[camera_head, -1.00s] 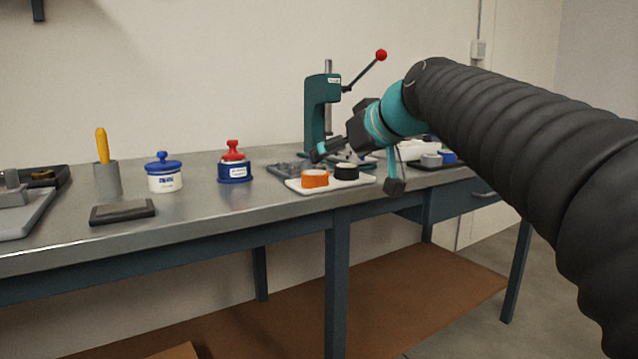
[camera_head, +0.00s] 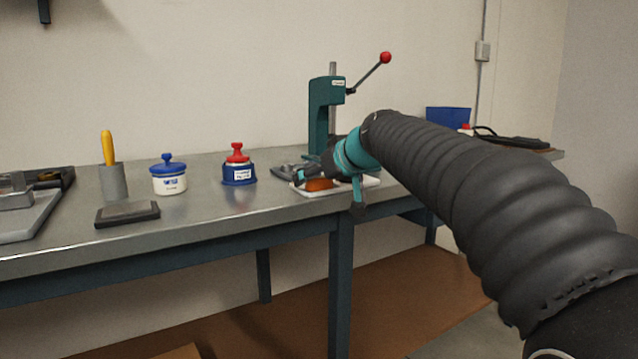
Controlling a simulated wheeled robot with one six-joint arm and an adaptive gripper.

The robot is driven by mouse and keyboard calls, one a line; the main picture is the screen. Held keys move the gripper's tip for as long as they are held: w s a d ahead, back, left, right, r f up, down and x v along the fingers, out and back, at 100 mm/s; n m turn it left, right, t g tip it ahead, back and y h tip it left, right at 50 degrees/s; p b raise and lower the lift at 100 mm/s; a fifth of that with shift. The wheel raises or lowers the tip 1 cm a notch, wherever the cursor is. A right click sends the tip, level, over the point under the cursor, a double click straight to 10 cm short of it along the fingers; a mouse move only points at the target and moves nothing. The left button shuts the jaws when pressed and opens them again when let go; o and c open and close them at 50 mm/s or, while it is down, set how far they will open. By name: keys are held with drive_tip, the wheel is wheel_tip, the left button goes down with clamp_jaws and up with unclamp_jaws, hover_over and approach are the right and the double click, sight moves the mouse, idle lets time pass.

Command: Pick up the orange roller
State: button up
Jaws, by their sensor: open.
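The orange roller (camera_head: 319,184) sits on a white tray (camera_head: 310,192) near the front edge of the workbench. It is partly hidden by my gripper. My gripper (camera_head: 328,192) is open at the tray, with one finger behind and to the left of the roller and the other in front and to the right. I cannot tell whether the fingers touch the roller. The black roller beside it is hidden behind my gripper and arm.
A green press (camera_head: 322,112) with a red-knobbed lever stands behind the tray. A blue jar with red top (camera_head: 239,170), a white jar with blue lid (camera_head: 169,178), a grey holder (camera_head: 113,182) and a dark flat block (camera_head: 127,213) stand left. Bench between is clear.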

drive_tip(key=c, duration=1.2)
drive_tip(key=shift+c, duration=0.2)
